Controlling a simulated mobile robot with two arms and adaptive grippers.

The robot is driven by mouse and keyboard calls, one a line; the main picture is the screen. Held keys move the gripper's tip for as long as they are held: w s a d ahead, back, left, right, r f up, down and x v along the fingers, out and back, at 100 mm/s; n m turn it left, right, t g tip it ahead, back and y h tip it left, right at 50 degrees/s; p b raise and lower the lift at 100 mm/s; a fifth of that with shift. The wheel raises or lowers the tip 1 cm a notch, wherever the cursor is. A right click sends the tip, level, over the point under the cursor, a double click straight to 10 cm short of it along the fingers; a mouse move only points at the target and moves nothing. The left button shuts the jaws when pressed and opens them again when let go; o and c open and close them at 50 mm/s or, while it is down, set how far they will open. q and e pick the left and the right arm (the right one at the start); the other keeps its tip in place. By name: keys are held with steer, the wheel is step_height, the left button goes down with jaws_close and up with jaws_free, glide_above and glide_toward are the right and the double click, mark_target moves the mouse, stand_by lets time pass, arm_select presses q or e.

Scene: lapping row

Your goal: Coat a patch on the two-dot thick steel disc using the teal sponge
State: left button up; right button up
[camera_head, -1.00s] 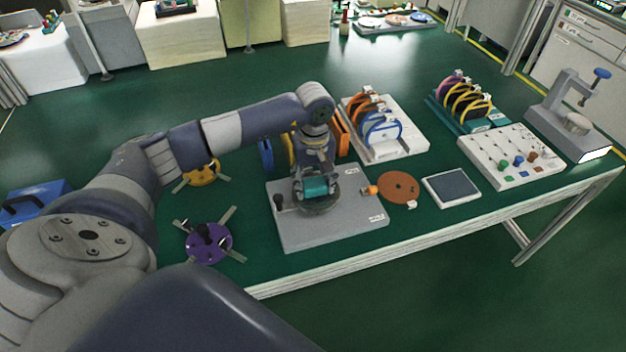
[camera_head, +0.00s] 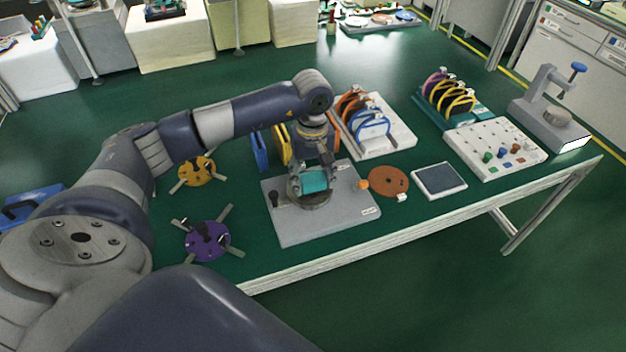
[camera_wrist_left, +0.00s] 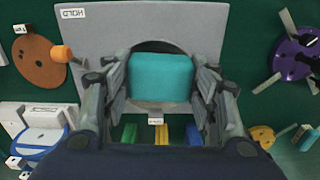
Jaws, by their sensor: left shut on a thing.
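My left gripper (camera_head: 312,179) is shut on the teal sponge (camera_head: 316,181), with one finger on each side of it. The sponge also shows between the fingers in the left wrist view (camera_wrist_left: 160,77). Directly under it is a round grey steel disc (camera_head: 322,204), resting on the grey plate (camera_head: 345,222) marked HOLD. The sponge and gripper hide much of the disc, and I cannot make out dots on it. Whether the sponge touches the disc is hard to tell. My right gripper is not in view.
A brown disc (camera_head: 389,181) with an orange knob beside it and a dark square pad (camera_head: 440,181) lie to the right. Purple (camera_head: 207,241) and yellow (camera_head: 194,171) spoked fixtures stand left. Racks of coloured rings (camera_head: 376,127) stand behind. The table's front edge is close to the plate.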

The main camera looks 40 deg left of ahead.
arm_select(q)
steer(key=shift+r+p, duration=0.55)
steer(key=shift+r, duration=0.95)
steer(key=shift+d, duration=0.15)
